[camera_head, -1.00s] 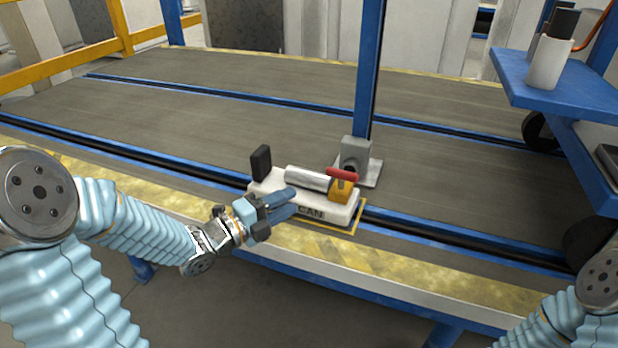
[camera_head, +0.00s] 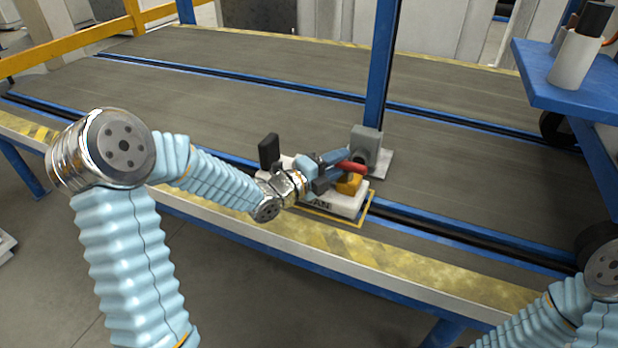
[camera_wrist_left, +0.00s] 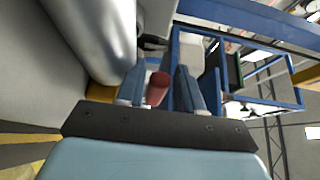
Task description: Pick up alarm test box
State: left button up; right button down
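A yellow block (camera_head: 349,184) with a red cylinder (camera_head: 352,167) on top sits on a white base (camera_head: 345,205) with partly hidden dark lettering. No part is clearly labelled as the alarm test box; this yellow-and-red piece may be it. My left gripper (camera_head: 340,168) reaches over the base from the left, its blue fingers apart around the red cylinder. In the left wrist view the red cylinder (camera_wrist_left: 157,88) stands between the fingers, with a slight gap on the right side. A silver cylinder (camera_wrist_left: 105,40) is close on the left there; the arm hides it in the head view. My right gripper is out of view.
A black upright block (camera_head: 269,152) stands at the base's left end. A grey bracket (camera_head: 366,145) and blue post (camera_head: 382,65) rise just behind. The grey conveyor deck (camera_head: 230,105) behind is clear.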

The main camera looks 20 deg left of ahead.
pick_arm(q)
jog(key=shift+x, duration=0.85)
grip_shut()
